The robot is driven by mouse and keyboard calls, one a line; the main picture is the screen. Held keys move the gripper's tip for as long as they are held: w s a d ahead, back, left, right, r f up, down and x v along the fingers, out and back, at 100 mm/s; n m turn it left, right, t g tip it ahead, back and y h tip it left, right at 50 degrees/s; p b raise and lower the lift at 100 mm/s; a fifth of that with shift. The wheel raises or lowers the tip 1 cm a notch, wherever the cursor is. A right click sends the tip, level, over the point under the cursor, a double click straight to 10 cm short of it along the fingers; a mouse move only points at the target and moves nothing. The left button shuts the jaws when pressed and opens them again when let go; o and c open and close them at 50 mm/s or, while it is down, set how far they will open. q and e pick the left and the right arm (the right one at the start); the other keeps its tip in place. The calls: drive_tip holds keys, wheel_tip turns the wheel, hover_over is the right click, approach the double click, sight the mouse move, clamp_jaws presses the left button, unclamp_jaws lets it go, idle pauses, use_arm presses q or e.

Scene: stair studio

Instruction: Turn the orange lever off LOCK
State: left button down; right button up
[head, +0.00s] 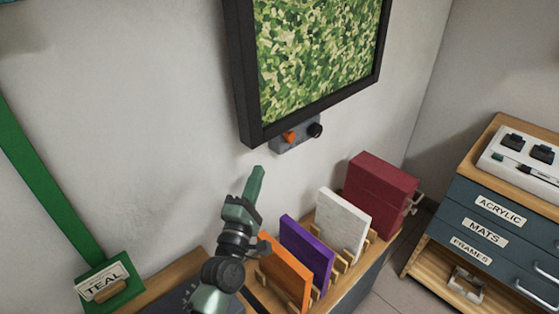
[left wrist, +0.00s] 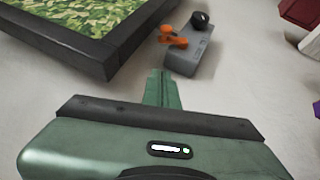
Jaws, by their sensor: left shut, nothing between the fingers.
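The orange lever (head: 290,136) is on a small grey box (head: 296,142) fixed to the wall under the framed picture. A black round knob (head: 315,130) sits on the same box, right of the lever. In the left wrist view the orange lever (left wrist: 173,38), the grey box (left wrist: 188,57) and the black knob (left wrist: 200,19) show beyond the fingertips. No LOCK marking can be read. My left gripper (head: 258,172) is shut and empty, below and left of the lever, apart from it. It also shows in the left wrist view (left wrist: 160,77). My right gripper is not in view.
The black-framed picture (head: 246,95) hangs just above the box. Below, a wooden rack holds orange (head: 284,272), purple (head: 306,252) and white (head: 342,222) panels, beside a dark red box (head: 381,193). A drawer cabinet (head: 488,203) stands right.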

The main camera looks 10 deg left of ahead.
sight(283, 135)
use_arm(q)
drive_tip(key=shift+s+a+f, duration=0.3)
drive_tip(key=shift+a, duration=0.1)
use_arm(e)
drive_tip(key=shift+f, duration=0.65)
use_arm(q)
drive_tip(key=shift+w, duration=0.1)
